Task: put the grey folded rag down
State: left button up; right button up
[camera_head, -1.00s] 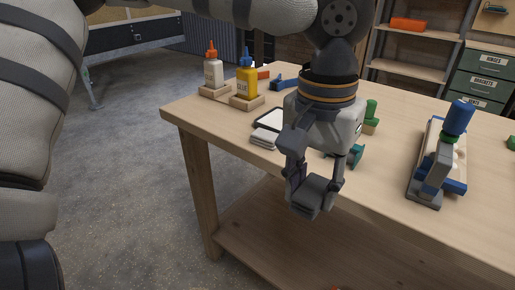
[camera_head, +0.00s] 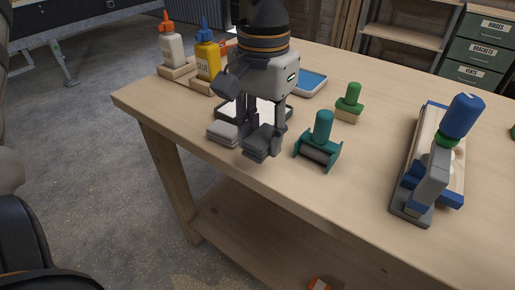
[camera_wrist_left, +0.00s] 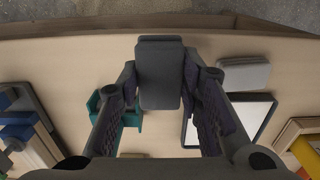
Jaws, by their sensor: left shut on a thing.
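My left gripper (camera_head: 262,130) is shut on a dark grey folded rag (camera_head: 258,149), a thick flat pad, over the front part of the workbench (camera_head: 380,215). I cannot tell whether the rag touches the bench top. The left wrist view shows the rag (camera_wrist_left: 160,75) between the two fingers, near the bench edge. A lighter grey folded cloth (camera_head: 222,132) lies on the bench just left of it; it also shows in the left wrist view (camera_wrist_left: 245,74). My right gripper is not in view.
A teal roller-like tool (camera_head: 318,145) lies close right of the rag. A black-framed white panel (camera_wrist_left: 238,118) lies behind. Glue bottles (camera_head: 207,58) stand back left, a green-handled stamp (camera_head: 349,102) behind right. A blue-and-grey tool (camera_head: 432,170) stands right; bench between is clear.

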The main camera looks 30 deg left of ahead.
aim_at(257, 165)
pick_arm(q)
jog(key=f, duration=0.1)
jog(key=a+f, duration=0.1)
jog(key=f, duration=0.1)
jog(key=w+f, duration=0.1)
jog(key=shift+a+f, duration=0.35)
jog(key=shift+f, duration=0.2)
jog(key=shift+f, duration=0.1)
jog(key=o, duration=1)
jog(key=shift+f, duration=0.1)
jog(key=shift+o, duration=0.2)
notch_tip(257, 165, up, 12)
jog(key=shift+r, duration=0.2)
